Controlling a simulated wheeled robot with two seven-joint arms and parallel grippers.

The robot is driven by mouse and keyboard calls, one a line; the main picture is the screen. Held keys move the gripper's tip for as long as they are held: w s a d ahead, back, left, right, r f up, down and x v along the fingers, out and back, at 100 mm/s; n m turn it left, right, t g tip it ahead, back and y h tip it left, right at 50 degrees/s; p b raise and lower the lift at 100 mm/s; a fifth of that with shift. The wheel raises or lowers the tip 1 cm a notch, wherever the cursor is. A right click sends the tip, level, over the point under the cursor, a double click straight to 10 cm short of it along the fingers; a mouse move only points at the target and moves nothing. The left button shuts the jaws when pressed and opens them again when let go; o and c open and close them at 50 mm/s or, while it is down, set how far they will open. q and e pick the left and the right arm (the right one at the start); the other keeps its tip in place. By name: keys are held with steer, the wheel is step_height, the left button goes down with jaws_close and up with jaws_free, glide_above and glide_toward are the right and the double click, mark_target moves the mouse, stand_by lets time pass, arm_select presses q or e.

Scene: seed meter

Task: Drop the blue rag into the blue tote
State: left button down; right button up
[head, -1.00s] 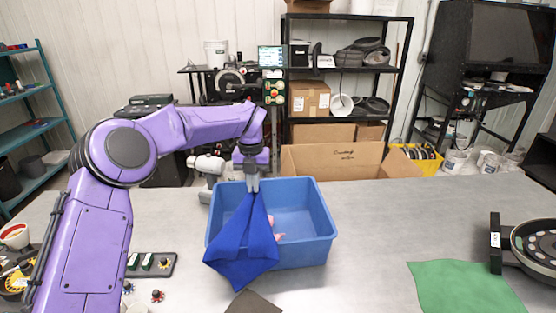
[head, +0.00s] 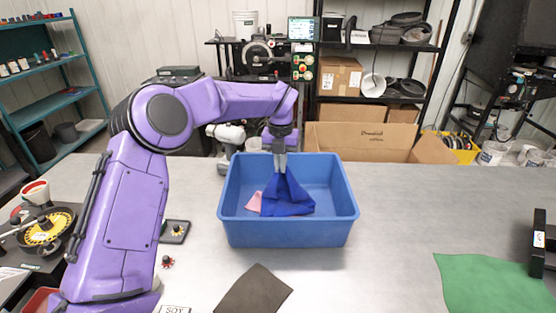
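The blue tote (head: 288,233) stands on the grey table in the middle of the head view. My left gripper (head: 280,168) points down over the inside of the tote. It looks shut on the top of the blue rag (head: 287,197), which hangs in a tent shape from the fingertips. The lower part of the rag is spread inside the tote and seems to touch its floor. A pink cloth (head: 254,202) lies in the tote, left of the rag and partly hidden by it. My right gripper is not in view.
A dark brown cloth (head: 254,291) lies in front of the tote. A green cloth (head: 494,284) is at the right. A round seed plate (head: 44,229) and a small knob panel (head: 174,232) are at the left.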

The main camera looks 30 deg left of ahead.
arm_select(q)
steer(key=c, duration=1.7)
jaws_free()
steer(key=shift+w+f, duration=0.5)
steer(key=shift+w, duration=0.3)
steer(key=o, duration=0.5)
steer(key=shift+w+a+f, duration=0.1)
steer(key=shift+w, duration=0.2)
steer(key=shift+o, duration=1.1)
steer(key=shift+s+r, duration=0.3)
steer(key=shift+s, duration=0.2)
steer(key=shift+s+r, duration=0.25)
steer(key=shift+s, duration=0.2)
steer(key=o, duration=0.4)
steer(key=shift+c, duration=0.2)
steer(key=shift+w+f, duration=0.3)
steer(key=shift+w, duration=0.1)
steer(key=o, duration=0.4)
steer(key=shift+w, duration=0.1)
steer(key=shift+c, duration=0.2)
steer(key=shift+o, duration=1.3)
steer(key=r+p, duration=0.1)
steer(key=r, duration=0.1)
steer(key=r+p, duration=0.3)
steer(key=shift+s+r, duration=0.25)
steer(key=shift+r, duration=0.1)
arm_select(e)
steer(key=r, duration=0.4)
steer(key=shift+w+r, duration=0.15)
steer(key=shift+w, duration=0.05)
